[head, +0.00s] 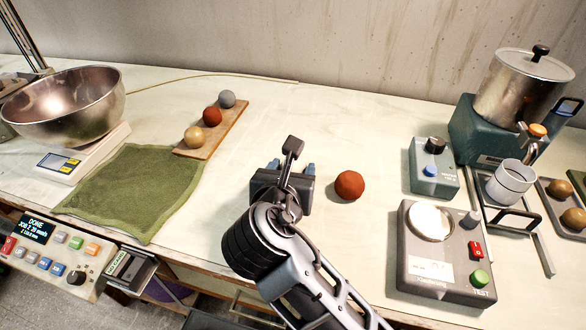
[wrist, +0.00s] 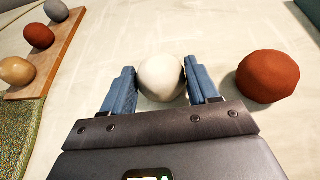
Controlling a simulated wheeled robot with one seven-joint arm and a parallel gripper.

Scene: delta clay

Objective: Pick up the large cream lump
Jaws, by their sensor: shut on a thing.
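The large cream lump (wrist: 161,78) is a pale, rounded ball between the two blue fingers of my gripper (wrist: 160,70) in the wrist view. The fingers sit on either side of it, and my gripper is shut on it. In the head view my gripper (head: 291,167) is over the middle of the table, and its own body hides the lump. I cannot tell whether the lump touches the table or is slightly above it.
A red-brown lump (head: 349,185) lies just right of my gripper, also in the wrist view (wrist: 267,76). A wooden board (head: 225,131) with three balls and a green towel (head: 135,190) lie left. A grey tester (head: 445,262) and teal device (head: 433,163) stand right.

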